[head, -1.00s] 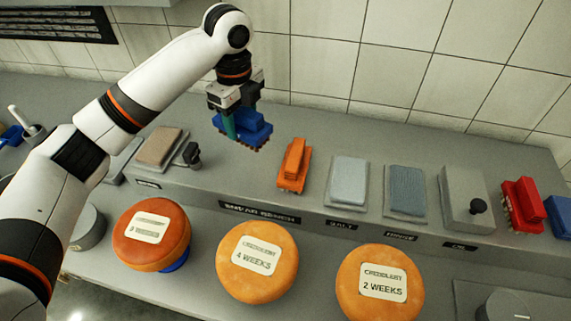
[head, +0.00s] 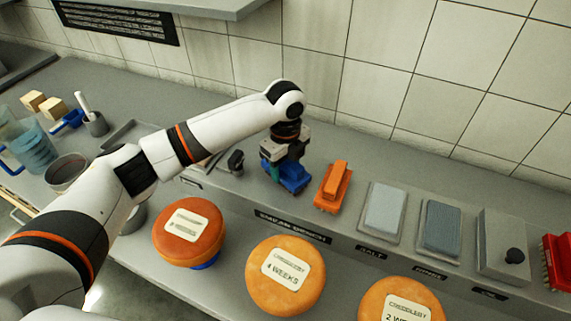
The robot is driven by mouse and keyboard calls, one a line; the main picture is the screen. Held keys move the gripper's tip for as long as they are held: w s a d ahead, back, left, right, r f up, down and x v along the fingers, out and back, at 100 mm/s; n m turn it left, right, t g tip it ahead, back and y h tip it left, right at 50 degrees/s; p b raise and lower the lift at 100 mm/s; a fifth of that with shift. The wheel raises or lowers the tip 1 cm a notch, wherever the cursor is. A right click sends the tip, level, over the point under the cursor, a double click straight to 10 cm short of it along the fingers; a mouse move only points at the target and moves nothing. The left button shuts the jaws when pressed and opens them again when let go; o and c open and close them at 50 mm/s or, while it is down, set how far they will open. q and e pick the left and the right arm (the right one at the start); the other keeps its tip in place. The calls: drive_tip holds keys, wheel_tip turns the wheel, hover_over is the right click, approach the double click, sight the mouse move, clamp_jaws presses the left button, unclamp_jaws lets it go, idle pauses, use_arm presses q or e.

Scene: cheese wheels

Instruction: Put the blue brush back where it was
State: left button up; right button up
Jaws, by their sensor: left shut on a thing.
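The blue brush (head: 291,178) is at the raised back shelf, just left of the orange brush (head: 333,187). My left gripper (head: 280,165) is shut on the blue brush from above. The brush is at or very near the shelf surface; I cannot tell whether it touches. The orange brush lies on the shelf, a small gap to its right. A label strip (head: 292,226) runs along the shelf front below the two brushes. My right gripper is not in view.
Three cheese wheels stand in front: a dark orange one (head: 186,246) and lighter ones (head: 285,295) (head: 380,305). Right of the orange brush are a pale block (head: 384,208), a blue-grey block (head: 440,228), a grey box (head: 503,250) and a red brush (head: 558,262).

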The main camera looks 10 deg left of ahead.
use_arm(q)
drive_tip(key=o, duration=0.9)
drive_tip(key=shift+f, duration=0.1)
drive_tip(key=shift+c, duration=0.2)
drive_tip(key=shift+o, duration=0.4)
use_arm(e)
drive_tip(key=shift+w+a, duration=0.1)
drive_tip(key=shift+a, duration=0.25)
use_arm(q)
drive_tip(key=shift+r, duration=0.3)
wheel_tip(320, 180, up, 11)
drive_tip(key=b, duration=0.3)
drive_tip(key=shift+d+f, duration=0.1)
drive_tip(key=shift+f, duration=0.05)
drive_tip(key=shift+r, duration=0.5)
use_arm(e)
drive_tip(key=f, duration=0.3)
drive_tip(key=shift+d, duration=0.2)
